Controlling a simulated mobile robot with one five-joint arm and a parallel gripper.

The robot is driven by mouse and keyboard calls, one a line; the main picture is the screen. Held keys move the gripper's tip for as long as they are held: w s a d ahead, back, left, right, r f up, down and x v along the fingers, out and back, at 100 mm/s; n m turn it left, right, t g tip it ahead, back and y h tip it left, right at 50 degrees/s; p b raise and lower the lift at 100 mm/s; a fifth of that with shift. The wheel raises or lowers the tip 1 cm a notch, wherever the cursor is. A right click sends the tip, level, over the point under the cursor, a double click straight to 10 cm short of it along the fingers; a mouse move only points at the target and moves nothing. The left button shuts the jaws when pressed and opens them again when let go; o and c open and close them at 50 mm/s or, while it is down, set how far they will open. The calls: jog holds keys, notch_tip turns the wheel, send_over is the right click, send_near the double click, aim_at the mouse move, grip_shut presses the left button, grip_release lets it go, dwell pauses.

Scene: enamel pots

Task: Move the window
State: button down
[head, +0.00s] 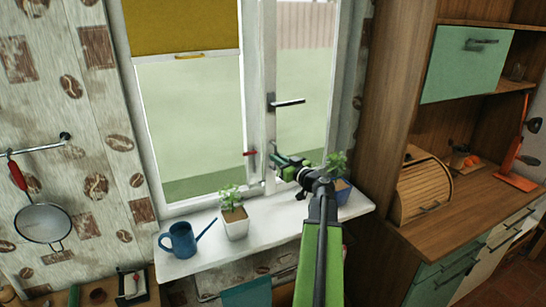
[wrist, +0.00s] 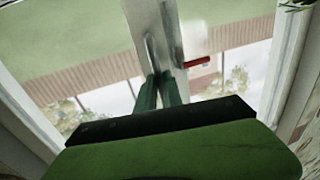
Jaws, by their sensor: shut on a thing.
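The window (head: 267,80) has a white frame with two panes; the narrower right pane carries a dark lever handle (head: 288,103). My gripper (head: 278,158) is at the lower middle of the frame, below that lever. In the wrist view its two green fingers (wrist: 159,88) are close together at a white upright of the window (wrist: 168,32), shut on it. The exact contact is hidden by the fingers and gripper body. A small red-handled part (head: 249,153) sits on the frame just left of my gripper; it also shows in the wrist view (wrist: 196,62).
The white sill (head: 270,233) holds a blue watering can (head: 180,240), a white-potted plant (head: 235,222) and a blue-potted plant (head: 340,188) beside my arm. A yellow blind (head: 180,27) covers the upper left pane. A wooden cabinet (head: 385,110) stands right.

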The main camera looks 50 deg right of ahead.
jog(key=s, duration=0.2)
jog(key=shift+s+a, duration=0.1)
jog(key=shift+s, duration=0.25)
jog(key=c, duration=1.5)
grip_release()
